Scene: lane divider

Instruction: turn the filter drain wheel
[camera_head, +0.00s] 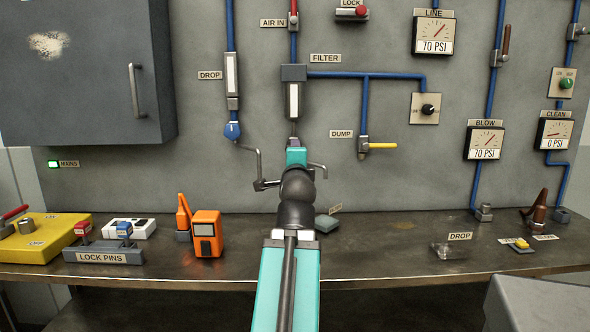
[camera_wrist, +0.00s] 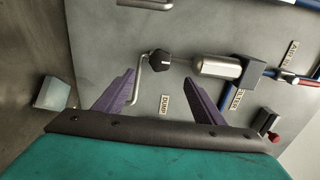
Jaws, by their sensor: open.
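The filter (camera_head: 293,98) hangs on the wall panel below the air-in line; its lower end meets my arm in the head view, which hides the drain wheel there. In the wrist view the drain wheel is a dark faceted knob (camera_wrist: 160,60) on a thin stem below the filter's silver bowl (camera_wrist: 218,67). My gripper (camera_wrist: 161,76) is open, its two purple fingers spread. The knob shows just beyond the fingertips, roughly between them. I see no contact. The fingers are hidden in the head view.
A bent silver pipe (camera_wrist: 138,80) passes near the knob. The yellow-handled dump valve (camera_head: 380,145) is to the right, the blue drop knob (camera_head: 232,130) to the left. Orange devices (camera_head: 207,234) and lock pins stand on the bench (camera_head: 380,250). A grey cabinet (camera_head: 85,70) juts out at upper left.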

